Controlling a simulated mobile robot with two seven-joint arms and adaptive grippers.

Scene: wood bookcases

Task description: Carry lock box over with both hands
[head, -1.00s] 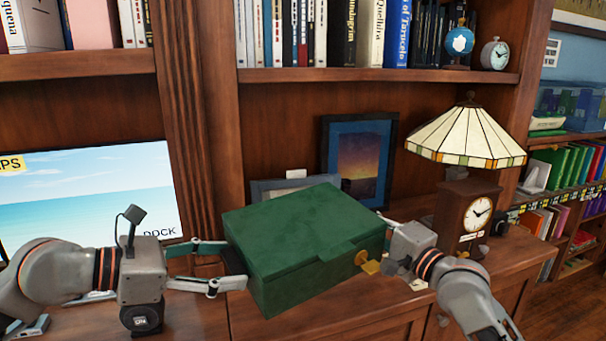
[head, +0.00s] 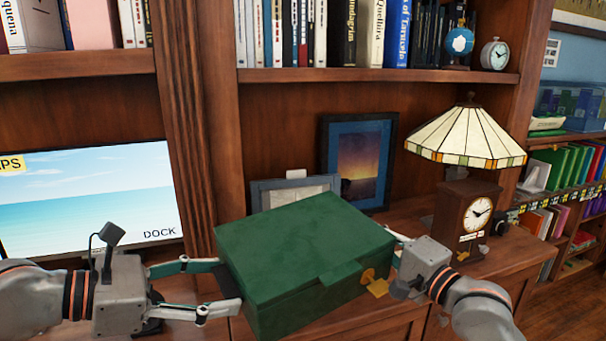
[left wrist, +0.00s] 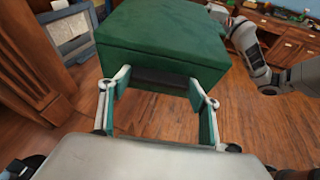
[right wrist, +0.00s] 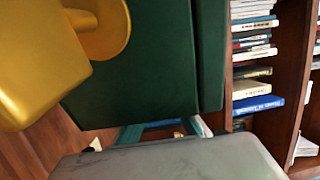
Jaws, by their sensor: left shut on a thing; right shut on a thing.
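The lock box (head: 300,250) is a dark green case with a gold latch (head: 372,282) on its front right. It is held between my two grippers in front of the bookcase. My left gripper (head: 232,288) is shut on its left end; the fingers and the green box (left wrist: 165,40) also show in the left wrist view. My right gripper (head: 392,258) is at its right end, with its fingertips mostly hidden by the box in the head view. In the right wrist view, the green side (right wrist: 150,60) and large gold latch (right wrist: 50,60) fill the left and middle.
Behind the box, a wooden counter holds a leaning picture frame (head: 357,160), a smaller grey frame (head: 290,190) and a lamp with a clock base (head: 466,215). A screen (head: 90,200) stands at left. Bookshelves rise above. Wood floor (left wrist: 150,115) shows below the box.

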